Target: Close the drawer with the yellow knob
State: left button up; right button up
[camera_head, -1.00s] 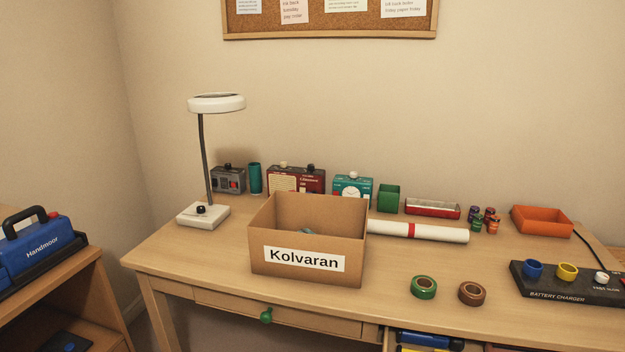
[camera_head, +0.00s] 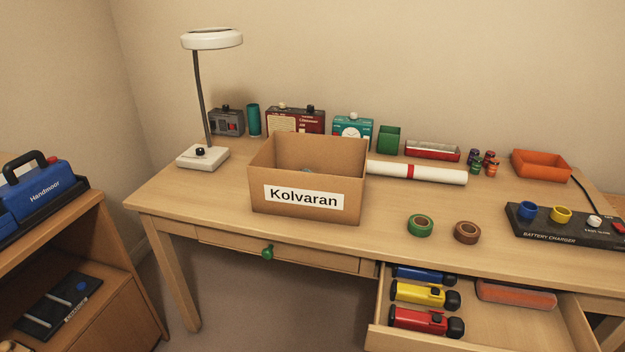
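No yellow knob shows in this view. A drawer (camera_head: 510,325) under the right part of the desk stands pulled open. Its front face is cut off by the bottom edge of the picture, so any knob on it is hidden. Inside it lie a blue torch (camera_head: 424,275), a yellow torch (camera_head: 418,293), a red torch (camera_head: 420,319) and a reddish-orange oblong item (camera_head: 516,294). A second drawer (camera_head: 310,256), to the left with a green knob (camera_head: 267,252), is shut. Neither of my grippers is in view.
On the desk (camera_head: 400,248) stand a cardboard box labelled Kolvaran (camera_head: 306,178), a lamp (camera_head: 203,155), two tape rolls (camera_head: 421,225) and a battery charger (camera_head: 570,225). A shelf unit (camera_head: 125,305) is at the left. Floor (camera_head: 270,310) shows below the shut drawer.

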aim_at(491, 326)
jog(key=z, duration=1.25)
jog(key=k, duration=0.5)
jog(key=u, duration=1.2)
jog(key=i, duration=0.75)
jog(key=z, duration=1.65)
